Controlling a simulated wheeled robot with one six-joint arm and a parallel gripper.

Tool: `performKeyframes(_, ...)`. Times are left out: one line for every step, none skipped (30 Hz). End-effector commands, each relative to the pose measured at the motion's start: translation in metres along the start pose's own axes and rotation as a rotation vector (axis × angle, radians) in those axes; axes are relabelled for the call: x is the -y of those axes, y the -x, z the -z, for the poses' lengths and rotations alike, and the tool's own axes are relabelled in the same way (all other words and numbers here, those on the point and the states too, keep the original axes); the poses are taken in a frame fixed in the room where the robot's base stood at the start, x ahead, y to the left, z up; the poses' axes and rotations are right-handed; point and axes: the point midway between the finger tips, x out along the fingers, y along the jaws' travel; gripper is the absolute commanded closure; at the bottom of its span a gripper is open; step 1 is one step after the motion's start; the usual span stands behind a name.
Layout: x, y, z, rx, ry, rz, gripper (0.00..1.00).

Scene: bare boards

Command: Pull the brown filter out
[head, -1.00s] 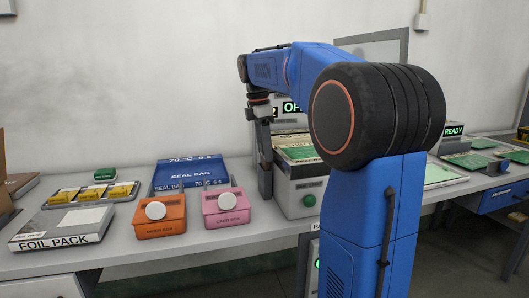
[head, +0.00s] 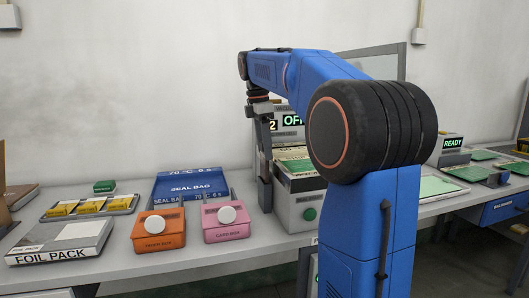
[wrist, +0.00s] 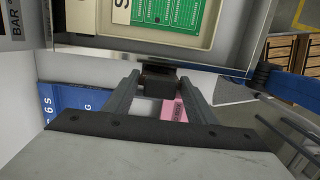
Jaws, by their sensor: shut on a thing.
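My gripper (head: 265,196) points down at the left side of the grey machine (head: 297,210), which has a green button and a display reading "OFF". In the wrist view its two fingers are shut on a small dark block (wrist: 158,78) just below the machine's edge. The block may be the end of the brown filter, but it looks nearly black here and the rest of it is hidden. A pale tray with a green circuit board (wrist: 178,14) shows above it.
An orange box (head: 158,232) and a pink box (head: 226,224) stand left of the machine, before a blue seal bag panel (head: 190,186). A foil pack (head: 62,240) lies at the far left. Green boards lie at the right. The bench front is narrow.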

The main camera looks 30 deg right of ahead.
Motion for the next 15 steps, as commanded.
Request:
performKeyframes(0.000,0.003,0.000,0.000,0.000,-0.001,0.72)
performKeyframes(0.000,0.004,-0.001,0.000,0.000,-0.001,0.72)
performKeyframes(0.000,0.006,-0.001,0.000,0.000,-0.001,0.72)
performKeyframes(0.000,0.007,-0.001,0.000,0.000,0.000,0.72)
performKeyframes(0.000,0.009,-0.001,0.000,0.000,0.000,0.72)
performKeyframes(0.000,0.011,-0.001,0.000,0.000,0.000,0.72)
performKeyframes(0.000,0.012,-0.002,0.000,0.000,0.000,0.72)
performKeyframes(0.000,0.014,-0.002,0.000,0.000,-0.001,0.72)
performKeyframes(0.000,0.016,-0.002,0.000,0.000,-0.001,0.72)
performKeyframes(0.000,0.017,-0.002,0.000,0.000,-0.001,0.72)
performKeyframes(0.000,0.018,-0.002,0.000,0.000,-0.001,0.72)
performKeyframes(0.000,0.020,-0.003,0.000,0.000,-0.001,0.72)
performKeyframes(0.000,0.021,-0.003,0.000,0.000,0.000,0.72)
performKeyframes(0.000,0.023,-0.003,0.000,0.000,0.000,0.72)
performKeyframes(0.000,0.025,-0.003,0.000,0.000,0.000,0.72)
